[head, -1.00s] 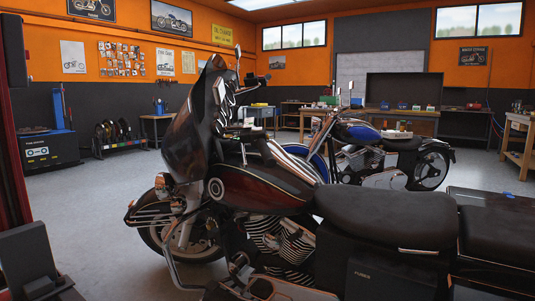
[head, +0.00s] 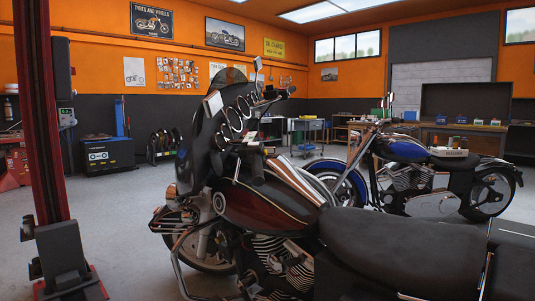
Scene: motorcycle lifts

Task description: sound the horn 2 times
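A dark red and black touring motorcycle (head: 262,203) stands close in front of me in the head view, its front to the left. Its fairing (head: 192,150) holds several round gauges (head: 232,120). A handlebar end (head: 284,91) sticks out to the right of the fairing. The horn control is too small to make out. Neither of my grippers is in view.
A red lift post (head: 50,130) with a dark foot (head: 62,255) stands at the left. A blue motorcycle (head: 410,150) stands behind at the right. Workbenches line the back wall. Grey floor (head: 110,205) is clear between the post and the near motorcycle.

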